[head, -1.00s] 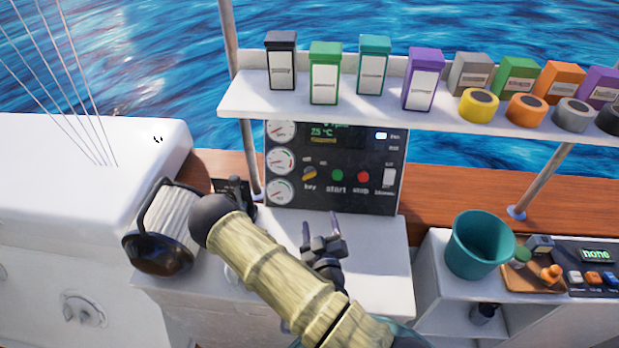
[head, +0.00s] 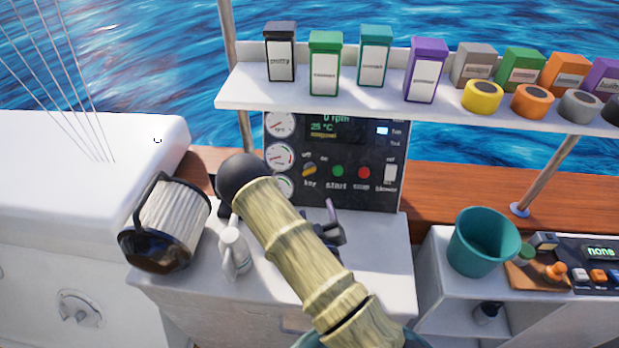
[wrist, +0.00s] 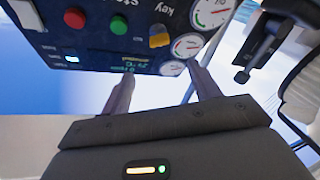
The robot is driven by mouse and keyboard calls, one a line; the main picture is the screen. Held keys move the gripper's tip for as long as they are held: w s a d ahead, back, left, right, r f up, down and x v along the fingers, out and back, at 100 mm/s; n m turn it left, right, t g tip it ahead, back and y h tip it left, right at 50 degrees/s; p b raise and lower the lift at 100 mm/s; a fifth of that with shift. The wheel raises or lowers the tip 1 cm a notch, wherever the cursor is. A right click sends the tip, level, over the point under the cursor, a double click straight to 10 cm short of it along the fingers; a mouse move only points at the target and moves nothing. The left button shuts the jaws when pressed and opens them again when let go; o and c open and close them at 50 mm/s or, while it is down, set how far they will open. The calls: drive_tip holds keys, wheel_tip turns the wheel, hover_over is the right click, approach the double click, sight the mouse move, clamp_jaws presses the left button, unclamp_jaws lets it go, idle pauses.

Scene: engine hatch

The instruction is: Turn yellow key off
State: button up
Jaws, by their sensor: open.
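The yellow key (head: 309,171) is a small knob at the lower left of the black engine panel (head: 375,140), above the "key" label. It also shows in the wrist view (wrist: 159,36), where the panel appears upside down. My gripper (wrist: 162,74) is open and empty, with its two fingers pointing toward the panel and the key beyond the gap between them. In the head view my gripper (head: 333,212) is partly hidden behind my arm, below the panel and apart from the key.
A green start button (head: 338,171) and a red stop button (head: 364,172) sit right of the key. A shelf (head: 300,102) with several boxes and tape rolls hangs above. A ribbed filter (head: 170,222) and a white bottle (head: 235,252) stand left; a teal bucket (head: 480,245) stands right.

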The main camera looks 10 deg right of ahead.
sight(309, 171)
drive_tip(key=w+d+b, duration=0.1)
drive_tip(key=w+b, duration=0.4)
drive_tip(key=w, duration=0.9)
drive_tip(key=shift+w+b, duration=0.3)
drive_tip(key=shift+w, duration=0.05)
drive_tip(key=c, duration=1)
